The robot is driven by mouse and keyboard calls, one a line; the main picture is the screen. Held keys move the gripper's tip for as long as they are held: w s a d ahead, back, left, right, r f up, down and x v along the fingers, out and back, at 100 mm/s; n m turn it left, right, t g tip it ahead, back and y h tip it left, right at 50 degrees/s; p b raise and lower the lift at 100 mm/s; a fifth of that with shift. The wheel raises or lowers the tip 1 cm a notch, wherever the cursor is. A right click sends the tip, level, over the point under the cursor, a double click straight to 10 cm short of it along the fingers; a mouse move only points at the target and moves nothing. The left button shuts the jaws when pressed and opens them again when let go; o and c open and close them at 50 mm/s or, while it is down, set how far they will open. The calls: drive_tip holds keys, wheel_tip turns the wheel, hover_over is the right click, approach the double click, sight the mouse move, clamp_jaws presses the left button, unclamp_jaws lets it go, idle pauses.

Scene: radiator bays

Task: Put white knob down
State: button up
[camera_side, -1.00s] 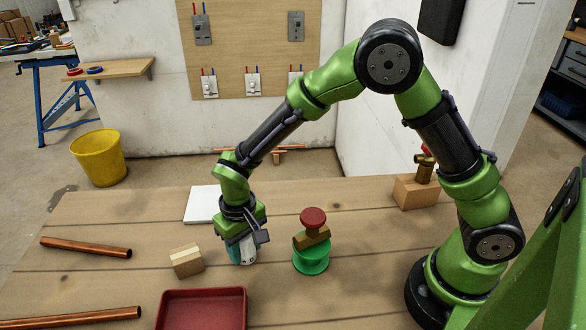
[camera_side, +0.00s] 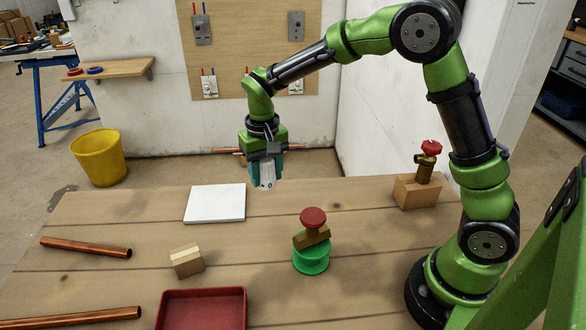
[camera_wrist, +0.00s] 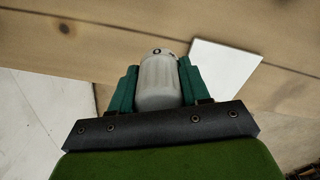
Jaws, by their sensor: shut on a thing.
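The white knob (camera_side: 267,178) is held between the teal fingers of my gripper (camera_side: 266,183). My gripper is shut on it, pointing down, raised in the air near the back edge of the table. In the wrist view the knob (camera_wrist: 160,80) is a pale ribbed cylinder between the green fingers, with small dark marks on its end. A flat white tile (camera_side: 215,204) lies on the table, below and to the left of the gripper in the side view. It also shows in the wrist view (camera_wrist: 222,68), to the right of the knob.
A wooden block (camera_side: 187,260), a red tray (camera_side: 202,292) and copper pipes (camera_side: 85,247) lie on the table (camera_side: 130,215). A green spool (camera_side: 311,262) bears a brass piece with a dark red knob (camera_side: 313,217). A red-handled valve (camera_side: 427,162) stands on a block at right.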

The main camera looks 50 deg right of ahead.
hover_over(271, 211)
wheel_tip(271, 211, down, 6)
drive_tip(key=shift+d+r, duration=0.1)
drive_tip(key=shift+r, duration=0.15)
drive_tip(key=shift+f, duration=2.1)
drive_tip(key=shift+f, duration=0.15)
drive_tip(key=o, duration=1.1)
